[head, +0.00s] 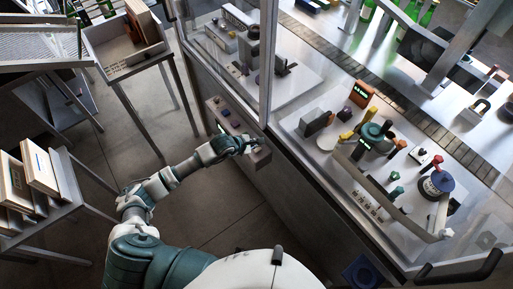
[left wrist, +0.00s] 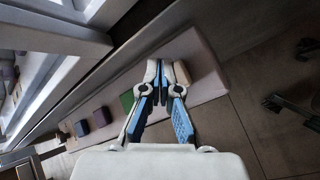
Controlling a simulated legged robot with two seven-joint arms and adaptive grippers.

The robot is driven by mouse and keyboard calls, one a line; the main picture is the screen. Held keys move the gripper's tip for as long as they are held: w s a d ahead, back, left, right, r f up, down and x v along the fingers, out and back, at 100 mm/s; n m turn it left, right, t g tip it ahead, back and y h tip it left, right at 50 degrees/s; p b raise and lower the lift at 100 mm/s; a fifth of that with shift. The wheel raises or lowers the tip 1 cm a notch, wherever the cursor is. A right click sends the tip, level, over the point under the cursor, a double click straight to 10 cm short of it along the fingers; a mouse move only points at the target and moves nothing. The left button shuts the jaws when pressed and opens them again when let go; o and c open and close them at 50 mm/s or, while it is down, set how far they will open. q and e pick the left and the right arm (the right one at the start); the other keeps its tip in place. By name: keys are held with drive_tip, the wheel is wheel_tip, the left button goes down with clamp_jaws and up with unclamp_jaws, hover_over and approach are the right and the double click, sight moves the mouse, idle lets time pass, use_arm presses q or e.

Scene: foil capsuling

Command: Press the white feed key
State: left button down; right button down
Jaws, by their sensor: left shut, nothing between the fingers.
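The control ledge (head: 262,158) sticks out from the side of the machine cabinet, and my left arm reaches to it from below. My left gripper (head: 250,143) is at its near end, shut and empty. In the left wrist view the ledge (left wrist: 210,83) runs diagonally under the closed fingertips (left wrist: 163,78). A green key (left wrist: 127,101), a purple key (left wrist: 102,117) and a dark key (left wrist: 82,128) stand on it, left of the fingers. A pale block beside the right fingertip may be the white key; I cannot tell whether it is touched. My right gripper is out of view.
A glass-walled machine with a conveyor (head: 385,90) and several coloured parts stands to the right of the ledge. A bin on a stand (head: 125,50) is at the upper left. A shelf with boxes (head: 38,170) is at the left. Floor (head: 205,200) is clear beside my arm.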

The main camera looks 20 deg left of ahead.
sight(256, 149)
use_arm(q)
drive_tip(key=shift+f, duration=0.1)
idle(0.7)
drive_tip(key=shift+s+f+b, duration=0.1)
drive_tip(key=shift+f+b, duration=0.2)
drive_tip(key=shift+b, duration=0.2)
drive_tip(key=shift+f+b, duration=0.55)
idle(0.6)
drive_tip(key=shift+r, duration=0.1)
drive_tip(key=shift+r+p, duration=0.55)
drive_tip(key=shift+r, duration=0.35)
drive_tip(key=shift+r, duration=0.1)
drive_tip(key=shift+r+p, duration=1.35)
drive_tip(key=shift+r, duration=1.1)
drive_tip(key=shift+d, duration=0.1)
